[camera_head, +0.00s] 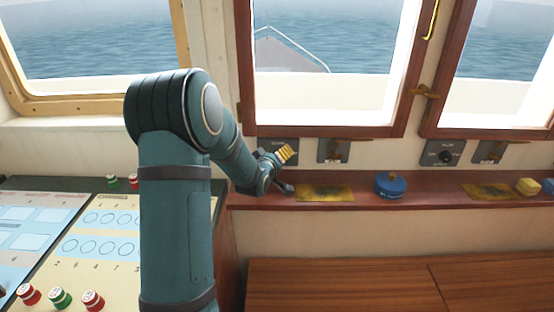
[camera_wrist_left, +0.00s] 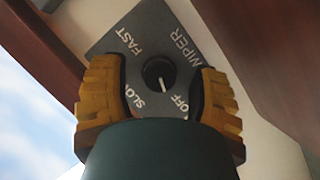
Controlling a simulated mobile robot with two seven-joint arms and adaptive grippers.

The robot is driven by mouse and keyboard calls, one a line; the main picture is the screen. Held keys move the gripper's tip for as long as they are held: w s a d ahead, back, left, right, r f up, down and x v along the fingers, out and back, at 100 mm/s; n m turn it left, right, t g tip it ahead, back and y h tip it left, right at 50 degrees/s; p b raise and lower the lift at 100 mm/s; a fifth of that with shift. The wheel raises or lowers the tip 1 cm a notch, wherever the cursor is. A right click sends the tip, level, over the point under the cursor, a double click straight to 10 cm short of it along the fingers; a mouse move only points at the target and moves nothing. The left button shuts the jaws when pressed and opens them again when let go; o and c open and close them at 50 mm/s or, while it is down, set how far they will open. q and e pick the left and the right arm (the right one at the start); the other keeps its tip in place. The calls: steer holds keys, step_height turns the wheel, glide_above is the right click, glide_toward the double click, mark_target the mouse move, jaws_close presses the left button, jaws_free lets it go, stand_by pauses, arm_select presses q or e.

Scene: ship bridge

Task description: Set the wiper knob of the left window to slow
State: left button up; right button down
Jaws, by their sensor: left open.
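The dark wiper panel (camera_wrist_left: 150,38) of the left window fills the middle of the left wrist view, with the words WIPER, FAST, SLOW and OFF. Its round black knob (camera_wrist_left: 158,72) has a white pointer line, which points down and slightly right, nearest to OFF. My left gripper (camera_wrist_left: 158,80) is open, its yellow fingers on either side of the knob with gaps between. I cannot tell how far the fingertips are from the panel. In the head view my left gripper (camera_head: 287,154) covers most of this panel (camera_head: 272,143) below the window. My right gripper is not in view.
A red-brown ledge (camera_head: 360,196) runs below the windows, bearing a blue round object (camera_head: 390,185) and a yellow block (camera_head: 528,186). Another wiper panel (camera_head: 446,153) is on the right. A console (camera_head: 60,230) with coloured buttons stands at left.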

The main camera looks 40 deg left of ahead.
arm_select(q)
jaws_close()
